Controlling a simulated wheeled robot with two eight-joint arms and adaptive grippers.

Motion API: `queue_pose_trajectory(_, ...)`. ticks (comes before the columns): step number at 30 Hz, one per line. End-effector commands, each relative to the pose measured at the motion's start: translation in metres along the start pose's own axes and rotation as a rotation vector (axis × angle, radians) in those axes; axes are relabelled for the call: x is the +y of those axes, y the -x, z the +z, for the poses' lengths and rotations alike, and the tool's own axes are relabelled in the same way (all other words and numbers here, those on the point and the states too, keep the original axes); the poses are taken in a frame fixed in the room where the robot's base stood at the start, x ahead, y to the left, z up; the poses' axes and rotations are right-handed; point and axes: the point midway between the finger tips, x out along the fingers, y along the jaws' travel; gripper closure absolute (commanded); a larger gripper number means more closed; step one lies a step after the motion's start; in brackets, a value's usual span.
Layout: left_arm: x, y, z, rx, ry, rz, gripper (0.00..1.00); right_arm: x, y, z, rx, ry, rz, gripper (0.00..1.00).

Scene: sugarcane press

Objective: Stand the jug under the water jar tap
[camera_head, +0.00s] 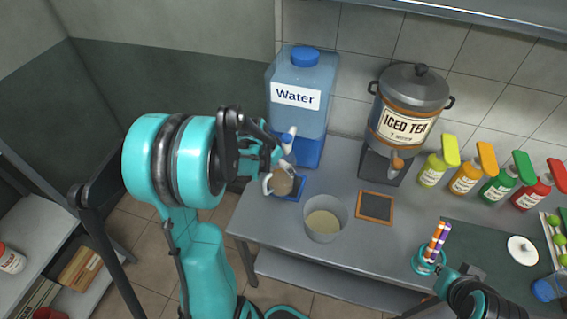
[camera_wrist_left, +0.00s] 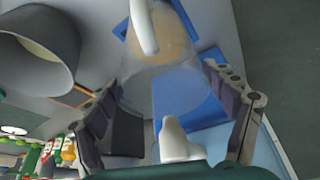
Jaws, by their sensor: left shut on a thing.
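The clear jug (camera_head: 280,181), with a white handle and a tan look at its base, is upright over the blue mat (camera_head: 299,192). It is just below the white tap (camera_head: 288,143) of the blue water jar (camera_head: 303,95). My left gripper (camera_head: 268,158) is shut on the jug. I cannot tell whether the jug touches the mat. My right gripper (camera_head: 455,270) is partly in view; its jaws are unclear.
A grey bucket (camera_head: 325,220) stands right of the jug, near the front edge. The iced tea dispenser (camera_head: 407,110), a small framed board (camera_head: 375,207) and several colored bottles (camera_head: 468,172) stand farther right. A straw holder (camera_head: 428,260) is near my right gripper.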

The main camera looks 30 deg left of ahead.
Motion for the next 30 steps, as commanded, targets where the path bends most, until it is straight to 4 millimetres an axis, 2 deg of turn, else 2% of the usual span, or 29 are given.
queue_pose_trajectory(7,0.000,-0.012,-0.027,0.001,-0.001,0.001,0.76,0.000,-0.003,0.002,0.000,0.000,0.000,1.00)
queue_pose_trajectory(12,0.000,-0.025,-0.021,0.001,0.001,0.000,0.76,0.000,-0.007,0.005,0.000,0.000,0.000,1.00)
queue_pose_trajectory(25,0.000,-0.029,-0.019,0.001,0.001,0.000,0.76,0.000,-0.011,0.008,0.000,0.000,0.000,1.00)
queue_pose_trajectory(26,0.000,-0.029,-0.019,0.000,0.000,0.000,0.14,0.000,-0.011,0.008,0.000,0.000,0.000,1.00)
queue_pose_trajectory(27,0.000,-0.029,-0.019,0.000,0.000,0.000,0.03,0.000,-0.010,0.007,0.000,0.000,0.000,1.00)
queue_pose_trajectory(28,0.000,-0.028,-0.019,0.000,0.000,0.000,0.00,0.000,-0.010,0.007,0.000,0.000,0.000,1.00)
queue_pose_trajectory(30,0.000,-0.028,-0.019,0.000,0.000,0.000,0.00,0.000,-0.010,0.007,0.000,0.000,0.000,1.00)
